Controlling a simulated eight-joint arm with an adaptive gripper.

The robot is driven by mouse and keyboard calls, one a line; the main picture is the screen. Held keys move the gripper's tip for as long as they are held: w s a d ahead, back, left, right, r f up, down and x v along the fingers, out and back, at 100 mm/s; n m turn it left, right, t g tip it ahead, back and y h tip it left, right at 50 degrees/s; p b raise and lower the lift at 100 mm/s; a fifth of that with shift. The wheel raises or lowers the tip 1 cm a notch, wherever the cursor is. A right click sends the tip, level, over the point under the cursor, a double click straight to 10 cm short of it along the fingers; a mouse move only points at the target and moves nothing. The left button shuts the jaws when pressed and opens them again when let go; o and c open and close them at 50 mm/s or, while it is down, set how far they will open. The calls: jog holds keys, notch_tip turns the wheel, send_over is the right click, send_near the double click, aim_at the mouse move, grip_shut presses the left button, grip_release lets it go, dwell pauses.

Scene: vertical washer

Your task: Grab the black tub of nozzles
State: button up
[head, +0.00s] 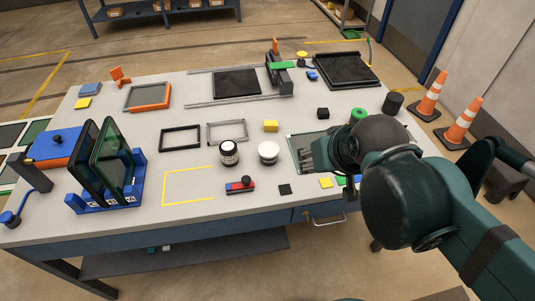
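A round dark jar (229,153) with a pale label band stands upright near the middle of the table. It may be the black tub of nozzles, but its contents cannot be made out. A plain black cylinder (392,103) stands at the table's right end, beyond my arm. My gripper (309,153) is over a green-edged panel, to the right of the dark jar and apart from it. Its fingers point left and are too small and overlapped to show whether they are open. I see nothing held in them.
A white-topped jar (268,152) stands between the dark jar and my gripper. A red and blue tool (240,185) lies in front. A blue rack (105,195) with upright dark panels stands at left. The yellow-outlined area (185,200) is clear.

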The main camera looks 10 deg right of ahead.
jog(key=shift+o, duration=0.6)
jog(key=o, duration=0.5)
jog(key=shift+w+r, duration=0.1)
jog(key=m+g+p, duration=0.7)
jog(key=m+p, duration=0.4)
jog(key=m, duration=0.4)
send_over(270, 149)
jog(key=f, duration=0.7)
jog(key=shift+s+d+f, duration=0.3)
jog(key=shift+d, duration=0.05)
jog(key=shift+w+a+f, duration=0.1)
jog(key=shift+w+f, duration=0.05)
jog(key=shift+f, duration=0.15)
jog(key=shift+w+a+f+m, duration=0.2)
jog(key=shift+f+m, duration=0.1)
jog(key=shift+f, duration=0.2)
